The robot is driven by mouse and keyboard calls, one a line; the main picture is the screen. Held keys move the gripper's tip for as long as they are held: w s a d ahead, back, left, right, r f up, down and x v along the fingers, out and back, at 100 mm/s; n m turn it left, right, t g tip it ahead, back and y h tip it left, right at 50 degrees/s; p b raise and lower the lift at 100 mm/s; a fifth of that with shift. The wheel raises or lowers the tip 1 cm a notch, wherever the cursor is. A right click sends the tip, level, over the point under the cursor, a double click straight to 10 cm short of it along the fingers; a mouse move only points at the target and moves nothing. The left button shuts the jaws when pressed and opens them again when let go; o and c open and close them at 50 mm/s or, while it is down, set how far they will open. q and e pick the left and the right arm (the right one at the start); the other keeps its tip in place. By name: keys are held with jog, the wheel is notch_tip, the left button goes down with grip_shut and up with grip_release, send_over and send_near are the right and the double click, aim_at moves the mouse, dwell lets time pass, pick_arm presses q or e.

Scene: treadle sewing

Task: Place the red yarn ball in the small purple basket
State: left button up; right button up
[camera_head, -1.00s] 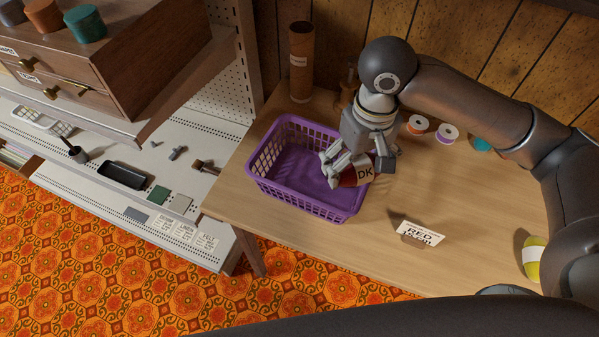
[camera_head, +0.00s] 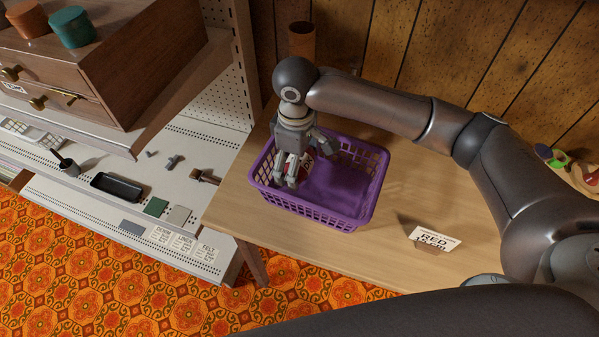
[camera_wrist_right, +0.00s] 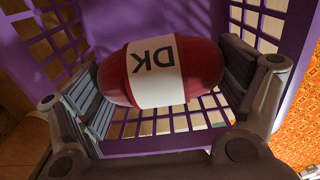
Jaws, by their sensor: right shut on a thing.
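The purple basket (camera_head: 345,208) stands on the wooden table, with open lattice walls. My right gripper (camera_head: 291,172) is over the left part of the basket, with its fingers reaching down inside the rim. It is shut on the red yarn ball, which is mostly hidden by the fingers in the head view. In the right wrist view the red yarn ball (camera_wrist_right: 205,66) has a white band marked DK and sits between the two fingers (camera_wrist_right: 165,90), with the purple basket walls (camera_wrist_right: 110,25) around it. Whether the ball touches the basket floor cannot be told. My left gripper is not in view.
A card reading RED (camera_head: 434,238) stands on the table (camera_head: 385,255) right of the basket. A cardboard tube (camera_head: 301,42) stands behind. A shelf unit with a black tray (camera_head: 117,187) is at left.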

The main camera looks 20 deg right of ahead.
notch_tip(320, 180, down, 4)
jog(key=shift+f, duration=0.1)
jog(key=shift+f, duration=0.15)
jog(key=o, duration=0.7)
notch_tip(320, 180, up, 12)
jog(key=shift+a+r, duration=0.1)
jog(key=shift+r, duration=0.1)
jog(key=shift+s+f, duration=0.1)
dwell(0.6)
